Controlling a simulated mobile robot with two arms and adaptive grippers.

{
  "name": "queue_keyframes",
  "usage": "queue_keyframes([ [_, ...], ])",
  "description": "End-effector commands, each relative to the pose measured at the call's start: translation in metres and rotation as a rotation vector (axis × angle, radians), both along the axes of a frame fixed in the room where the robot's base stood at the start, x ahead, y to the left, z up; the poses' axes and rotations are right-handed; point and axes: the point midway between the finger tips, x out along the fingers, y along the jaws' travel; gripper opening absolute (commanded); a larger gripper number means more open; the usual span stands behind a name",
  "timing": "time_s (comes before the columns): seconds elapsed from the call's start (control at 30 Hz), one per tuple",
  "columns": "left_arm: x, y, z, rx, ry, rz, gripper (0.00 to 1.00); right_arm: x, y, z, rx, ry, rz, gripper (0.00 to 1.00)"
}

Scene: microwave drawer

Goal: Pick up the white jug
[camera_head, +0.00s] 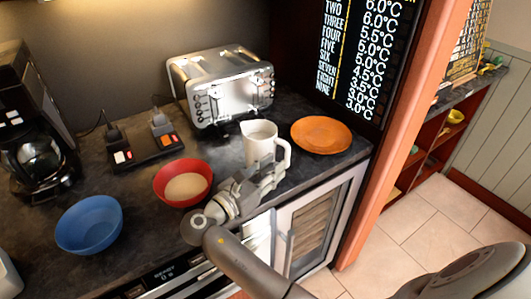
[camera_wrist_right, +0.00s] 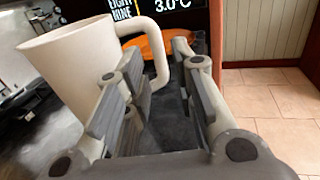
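The white jug (camera_head: 258,145) stands upright on the dark counter, in front of the toaster. Its handle faces right in the head view. My right gripper (camera_head: 268,174) is just in front of the jug, low by its handle side. In the right wrist view the jug (camera_wrist_right: 72,68) fills the left side. The right gripper (camera_wrist_right: 158,55) is open there, and the handle shows in the gap between its fingers, closer to the left finger. My left gripper is not in view.
A red bowl (camera_head: 170,190) stands left of my right gripper, with a blue bowl (camera_head: 88,224) farther left. An orange plate (camera_head: 321,134) lies right of the jug. The silver toaster (camera_head: 205,70) stands behind. The counter's front edge runs below the gripper.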

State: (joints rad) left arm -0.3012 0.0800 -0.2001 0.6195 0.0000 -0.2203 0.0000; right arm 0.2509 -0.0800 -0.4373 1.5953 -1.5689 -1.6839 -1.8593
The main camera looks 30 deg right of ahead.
Motion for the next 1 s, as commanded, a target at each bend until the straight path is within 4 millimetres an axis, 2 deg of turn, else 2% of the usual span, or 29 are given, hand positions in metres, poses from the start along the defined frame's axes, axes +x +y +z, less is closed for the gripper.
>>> queue_keyframes([
  [0.53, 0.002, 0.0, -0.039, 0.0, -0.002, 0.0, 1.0, 0.017, -0.058, 0.0, 0.0, -0.002, 0.0, 0.25],
  [0.87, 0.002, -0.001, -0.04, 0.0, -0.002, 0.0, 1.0, 0.019, -0.064, 0.003, 0.002, 0.001, 0.002, 0.25],
  [1.0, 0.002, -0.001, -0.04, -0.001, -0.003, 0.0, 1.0, 0.019, -0.064, 0.003, 0.002, 0.001, 0.002, 0.09],
])
